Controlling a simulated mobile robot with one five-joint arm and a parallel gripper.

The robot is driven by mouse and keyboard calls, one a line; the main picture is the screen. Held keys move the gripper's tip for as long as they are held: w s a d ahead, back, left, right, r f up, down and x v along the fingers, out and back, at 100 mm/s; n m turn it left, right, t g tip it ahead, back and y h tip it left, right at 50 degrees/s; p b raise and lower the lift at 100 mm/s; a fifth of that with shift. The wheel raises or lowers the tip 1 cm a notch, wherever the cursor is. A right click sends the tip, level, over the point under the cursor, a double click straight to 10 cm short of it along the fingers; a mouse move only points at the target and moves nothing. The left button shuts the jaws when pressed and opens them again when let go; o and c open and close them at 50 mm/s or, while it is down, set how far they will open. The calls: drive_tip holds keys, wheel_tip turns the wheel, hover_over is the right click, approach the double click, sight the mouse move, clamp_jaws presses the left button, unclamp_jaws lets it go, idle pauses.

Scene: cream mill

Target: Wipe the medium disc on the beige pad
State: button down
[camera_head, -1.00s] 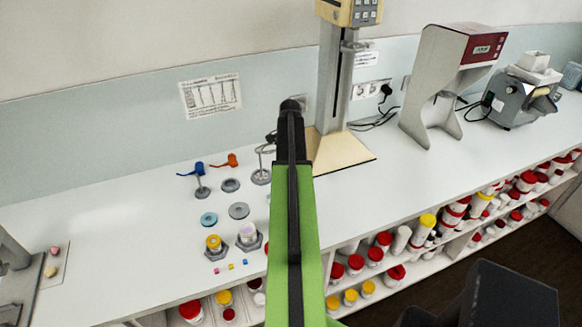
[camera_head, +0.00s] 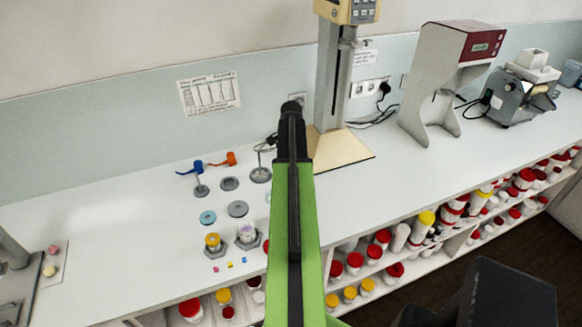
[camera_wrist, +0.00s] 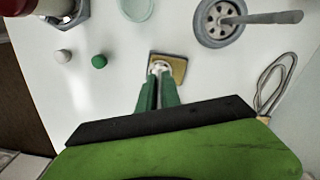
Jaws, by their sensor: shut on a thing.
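In the wrist view, my gripper (camera_wrist: 158,85) points down at the white bench with its green fingers shut on a small pale thing (camera_wrist: 161,67). That thing is at the beige pad (camera_wrist: 180,66), a small square with a dark rim. I cannot tell whether the held thing is the medium disc, or whether it touches the pad. In the head view my arm hides the gripper and the pad. Several discs lie on the bench there, including a grey disc (camera_head: 238,209) and a teal disc (camera_head: 208,218).
A white ball (camera_wrist: 62,56) and green ball (camera_wrist: 99,61) lie left. A column stand (camera_head: 330,90) is behind my arm. Jars fill shelves below.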

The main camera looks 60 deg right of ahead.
drive_tip(key=shift+w+d, duration=0.1)
drive_tip(key=shift+w+d, duration=0.65)
drive_tip(key=shift+w, duration=0.2)
drive_tip(key=shift+s+a, duration=0.1)
drive_tip(key=shift+s, duration=0.05)
drive_tip(key=shift+s+a, duration=0.3)
drive_tip(key=shift+s, duration=0.05)
drive_tip(key=shift+r, duration=0.1)
drive_tip(key=shift+r+p, duration=1.4)
drive_tip(key=shift+p, duration=0.15)
